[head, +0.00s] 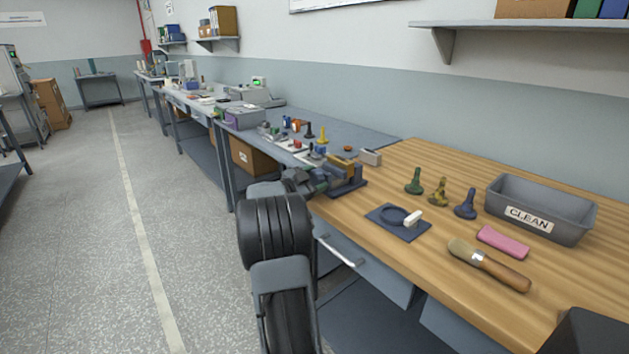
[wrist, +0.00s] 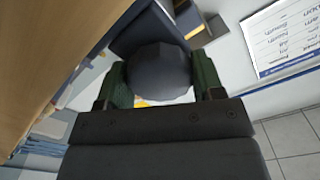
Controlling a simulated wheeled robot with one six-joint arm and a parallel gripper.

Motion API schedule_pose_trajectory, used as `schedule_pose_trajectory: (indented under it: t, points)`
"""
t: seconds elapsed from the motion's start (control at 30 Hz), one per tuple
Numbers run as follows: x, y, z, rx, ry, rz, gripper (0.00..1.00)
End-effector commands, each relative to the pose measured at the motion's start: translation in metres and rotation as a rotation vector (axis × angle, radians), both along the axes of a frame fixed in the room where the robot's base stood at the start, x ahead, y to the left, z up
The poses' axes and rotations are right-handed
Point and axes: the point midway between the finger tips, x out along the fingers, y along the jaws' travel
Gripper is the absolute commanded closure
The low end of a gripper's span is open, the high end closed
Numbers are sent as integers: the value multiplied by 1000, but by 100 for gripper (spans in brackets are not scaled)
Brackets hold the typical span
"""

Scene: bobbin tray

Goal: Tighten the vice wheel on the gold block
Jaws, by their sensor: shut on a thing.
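The vice (head: 350,186) is a dark grey-blue fixture at the left front edge of the wooden bench. The gold block (head: 343,164) sits at its top, between the jaws as far as I can tell. My gripper (head: 314,182) reaches the vice from the aisle side. In the wrist view its green fingers stand on either side of the round dark vice wheel (wrist: 158,70) and are shut on it. A sliver of yellow shows below the wheel. In the head view my gripper and arm hide most of the wheel.
Green, yellow and blue bobbin-like pieces (head: 440,192) stand right of the vice. Small parts crowd the bench behind.

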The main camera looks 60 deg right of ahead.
Motion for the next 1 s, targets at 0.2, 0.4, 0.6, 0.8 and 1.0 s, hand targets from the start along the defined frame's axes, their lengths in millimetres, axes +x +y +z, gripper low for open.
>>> schedule_pose_trajectory:
  t: [0.2, 0.4, 0.6, 0.8, 1.0]
  points:
    - [1, 0, 1, -1, -4, 4, 35]
    - [0, 0, 1, -1, -2, 1, 16]
    - [-1, -1, 0, -1, -1, 0, 14]
    - [3, 9, 1, 0, -1, 0, 14]
    - [16, 44, 2, 0, -2, 4, 14]
